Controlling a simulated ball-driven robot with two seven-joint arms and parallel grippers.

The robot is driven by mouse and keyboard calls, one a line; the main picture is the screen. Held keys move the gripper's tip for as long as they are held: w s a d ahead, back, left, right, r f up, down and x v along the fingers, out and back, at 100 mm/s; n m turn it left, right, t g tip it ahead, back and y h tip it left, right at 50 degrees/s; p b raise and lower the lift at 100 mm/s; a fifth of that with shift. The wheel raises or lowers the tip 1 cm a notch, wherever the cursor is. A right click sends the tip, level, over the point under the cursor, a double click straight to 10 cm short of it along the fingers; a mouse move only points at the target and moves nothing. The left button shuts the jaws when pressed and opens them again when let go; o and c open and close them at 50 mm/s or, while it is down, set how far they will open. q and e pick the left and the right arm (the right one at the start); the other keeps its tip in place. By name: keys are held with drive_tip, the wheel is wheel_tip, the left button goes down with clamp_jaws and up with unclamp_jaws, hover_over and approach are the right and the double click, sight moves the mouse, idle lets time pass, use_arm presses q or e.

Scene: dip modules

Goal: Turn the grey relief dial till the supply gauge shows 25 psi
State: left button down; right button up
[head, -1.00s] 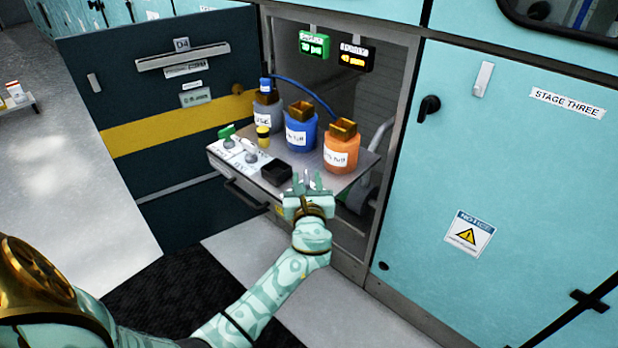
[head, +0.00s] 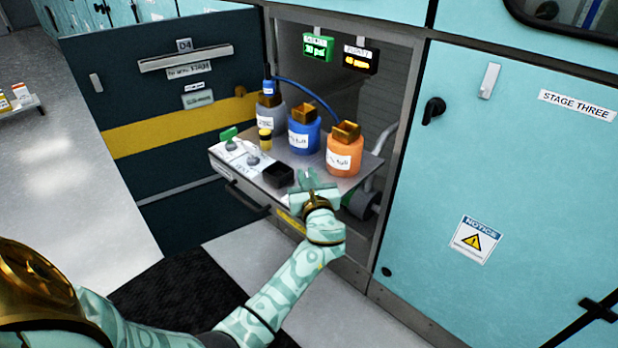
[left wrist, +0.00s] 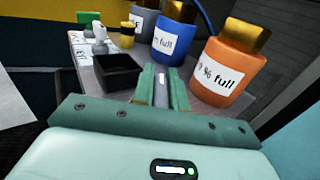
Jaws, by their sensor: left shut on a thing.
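My left gripper (head: 312,181) is at the front right of the pulled-out metal tray (head: 345,184), between the black open box and the orange bottle. Its fingers also show in the left wrist view (left wrist: 164,90), close together around a narrow grey piece with a small white mark, which looks like the grey relief dial (left wrist: 162,78). The fingers hide most of it. Above the tray hang a green-lit gauge (head: 318,47) and an amber-lit gauge (head: 360,60). The green one seems to read 30 psi. The amber digits and both small labels are too blurred to read surely. My right gripper is not in view.
On the tray stand a grey bottle (head: 270,115), a blue bottle (head: 304,132), an orange bottle (head: 343,152), a yellow-capped piece (head: 265,138), a black box (head: 279,175), a green handle (head: 228,134) and a pale knob (head: 253,155). A dark door (head: 150,105) stands left.

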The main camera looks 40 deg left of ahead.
use_arm(q)
drive_tip(key=shift+f+n+g+y+b, duration=0.15)
drive_tip(key=shift+n+g+y+b, duration=0.15)
drive_tip(key=shift+n+g+y, duration=0.7)
drive_tip(key=shift+n+g, duration=0.1)
drive_tip(key=shift+g, duration=0.3)
drive_tip(key=shift+s+a+g, duration=0.1)
drive_tip(key=shift+s+g, duration=0.05)
drive_tip(key=shift+g, duration=0.15)
drive_tip(key=shift+n, duration=0.3)
drive_tip(key=c, duration=1.4)
unclamp_jaws()
drive_tip(key=shift+r, duration=0.2)
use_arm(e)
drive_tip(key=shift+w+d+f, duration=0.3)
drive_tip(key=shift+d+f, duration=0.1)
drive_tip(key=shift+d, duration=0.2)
use_arm(q)
drive_tip(key=shift+s, duration=0.1)
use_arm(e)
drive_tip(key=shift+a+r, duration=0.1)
